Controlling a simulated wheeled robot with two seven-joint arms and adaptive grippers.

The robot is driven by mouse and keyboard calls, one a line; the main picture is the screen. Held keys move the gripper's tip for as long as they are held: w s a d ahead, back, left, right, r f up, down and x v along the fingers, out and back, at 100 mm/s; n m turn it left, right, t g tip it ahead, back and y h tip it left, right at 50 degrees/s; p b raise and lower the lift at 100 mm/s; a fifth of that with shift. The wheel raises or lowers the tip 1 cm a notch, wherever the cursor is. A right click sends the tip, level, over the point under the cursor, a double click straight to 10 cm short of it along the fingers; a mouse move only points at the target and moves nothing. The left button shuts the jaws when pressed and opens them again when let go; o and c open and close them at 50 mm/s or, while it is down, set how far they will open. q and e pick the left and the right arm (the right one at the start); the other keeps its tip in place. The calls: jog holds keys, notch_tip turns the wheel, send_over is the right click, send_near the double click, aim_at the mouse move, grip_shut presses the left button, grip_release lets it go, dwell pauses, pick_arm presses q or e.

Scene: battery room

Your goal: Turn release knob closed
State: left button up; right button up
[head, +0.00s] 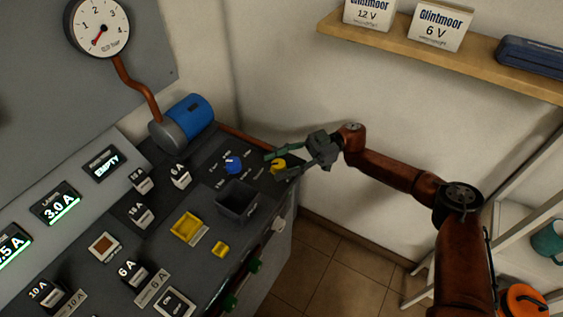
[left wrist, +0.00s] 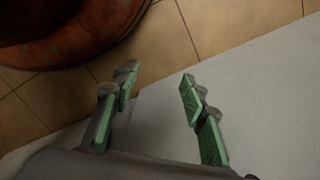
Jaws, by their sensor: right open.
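A yellow knob (head: 279,165) sits at the far right end of the dark bench top, and a blue knob (head: 233,165) is left of it. Small lettering beside both is too blurred to read, so I cannot tell for sure which is the release knob. My right gripper (head: 271,166) is open, with its two fingers on either side of the yellow knob. Whether they touch it cannot be told. My left gripper (left wrist: 158,76) shows only in the left wrist view, open and empty, its fingers apart above a pale surface.
A dark open bin (head: 237,201) and a yellow tray (head: 187,227) stand near the knobs. A blue cylinder (head: 187,120) with a copper pipe leads to a gauge (head: 98,26). A wooden shelf (head: 430,52) holds boxes above. Tiled floor shows beside the bench.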

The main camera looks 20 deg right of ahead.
aim_at(302, 161)
jog(key=d, duration=0.7)
jog(key=shift+w+d, duration=0.2)
jog(key=shift+w, duration=0.15)
jog(key=shift+d, duration=0.1)
jog(key=shift+s, duration=0.1)
